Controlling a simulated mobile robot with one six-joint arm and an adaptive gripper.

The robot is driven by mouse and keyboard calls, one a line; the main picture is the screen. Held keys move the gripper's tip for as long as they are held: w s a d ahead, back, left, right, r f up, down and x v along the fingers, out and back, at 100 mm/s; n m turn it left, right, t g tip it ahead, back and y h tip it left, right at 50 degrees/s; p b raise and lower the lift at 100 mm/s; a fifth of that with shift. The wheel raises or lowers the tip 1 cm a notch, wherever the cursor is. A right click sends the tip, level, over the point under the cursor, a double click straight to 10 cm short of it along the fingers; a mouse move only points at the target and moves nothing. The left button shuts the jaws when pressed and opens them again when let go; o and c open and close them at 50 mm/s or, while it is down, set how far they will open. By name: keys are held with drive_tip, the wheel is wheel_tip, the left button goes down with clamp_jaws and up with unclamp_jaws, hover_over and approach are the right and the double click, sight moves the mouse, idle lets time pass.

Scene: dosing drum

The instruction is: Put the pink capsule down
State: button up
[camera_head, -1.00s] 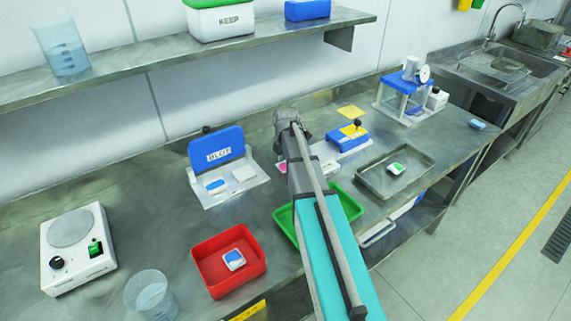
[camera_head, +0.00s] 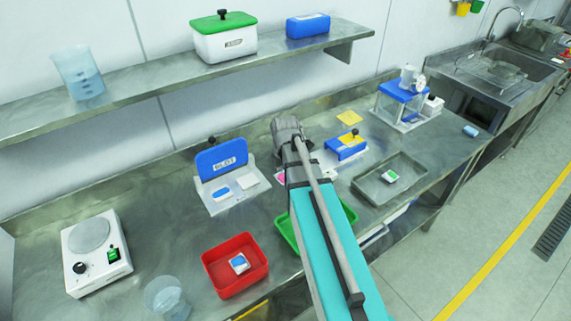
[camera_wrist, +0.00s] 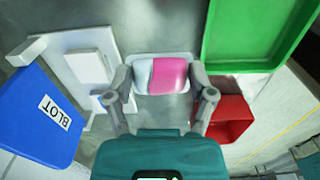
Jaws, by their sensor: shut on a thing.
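The pink capsule (camera_wrist: 172,75), pink on one half and white on the other, lies crosswise between the two fingers of my gripper (camera_wrist: 162,84) in the wrist view. The fingers are shut on its ends. A grey surface shows beyond it; I cannot tell whether the capsule touches that surface. In the head view my arm hides the fingers, and a small pink patch beside my arm is probably the capsule (camera_head: 281,177).
A blue BLOT stand (camera_head: 221,160) is left of my arm. A red tray (camera_head: 236,265) and a green tray (camera_head: 286,235) lie in front.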

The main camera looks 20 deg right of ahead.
drive_tip(key=shift+s+a+r+p, duration=0.25)
drive_tip(key=shift+s+a+r, duration=0.1)
drive_tip(key=shift+s, duration=0.35)
drive_tip(key=shift+s+a+r+p, duration=0.2)
drive_tip(key=shift+s+a+r, duration=0.1)
drive_tip(key=shift+s, duration=0.35)
